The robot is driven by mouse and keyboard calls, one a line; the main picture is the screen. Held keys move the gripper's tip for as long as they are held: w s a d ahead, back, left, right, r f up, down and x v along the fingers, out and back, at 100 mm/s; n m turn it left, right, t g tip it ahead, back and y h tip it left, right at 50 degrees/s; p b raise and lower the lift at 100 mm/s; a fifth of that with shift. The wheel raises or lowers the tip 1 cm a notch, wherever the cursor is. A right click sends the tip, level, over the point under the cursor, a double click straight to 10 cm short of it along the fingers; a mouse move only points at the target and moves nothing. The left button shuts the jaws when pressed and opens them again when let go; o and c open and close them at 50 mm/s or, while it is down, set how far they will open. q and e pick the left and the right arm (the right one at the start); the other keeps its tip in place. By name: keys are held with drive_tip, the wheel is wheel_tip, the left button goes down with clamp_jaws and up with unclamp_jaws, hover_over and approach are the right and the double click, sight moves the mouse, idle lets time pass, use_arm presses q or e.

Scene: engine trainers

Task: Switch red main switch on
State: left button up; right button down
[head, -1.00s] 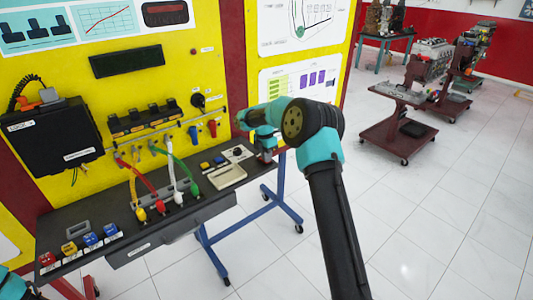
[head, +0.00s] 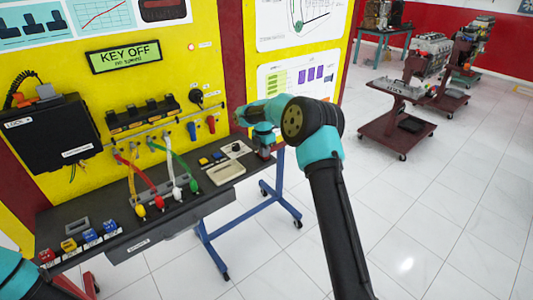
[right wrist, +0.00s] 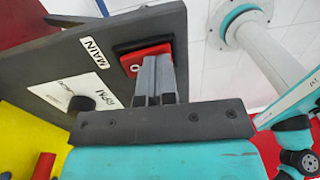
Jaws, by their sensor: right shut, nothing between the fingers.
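The red main switch (right wrist: 130,62) sits in a dark square frame at the edge of the dark panel, beside the MAIN label (right wrist: 91,53) in the right wrist view. A mark like a 0 shows on its red face. My right gripper (right wrist: 157,63) is shut and empty, with its fingertips at the red switch, seemingly touching it and covering part of it. In the head view my right gripper (head: 264,152) is over the right end of the bench, and the switch is mostly hidden there. My left gripper is out of view.
The display (head: 125,56) on the yellow board is lit and reads KEY OFF. The RPM knob (right wrist: 81,104) is close to the switch. Colored cables (head: 150,182) stand mid-bench.

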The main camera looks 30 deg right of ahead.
sight(267, 158)
drive_tip(key=shift+w+r, duration=0.2)
drive_tip(key=shift+w, duration=0.2)
wheel_tip(267, 158, up, 14)
drive_tip(key=s, duration=0.2)
drive_tip(key=shift+d, duration=0.15)
idle(0.5)
drive_tip(key=shift+f, duration=0.15)
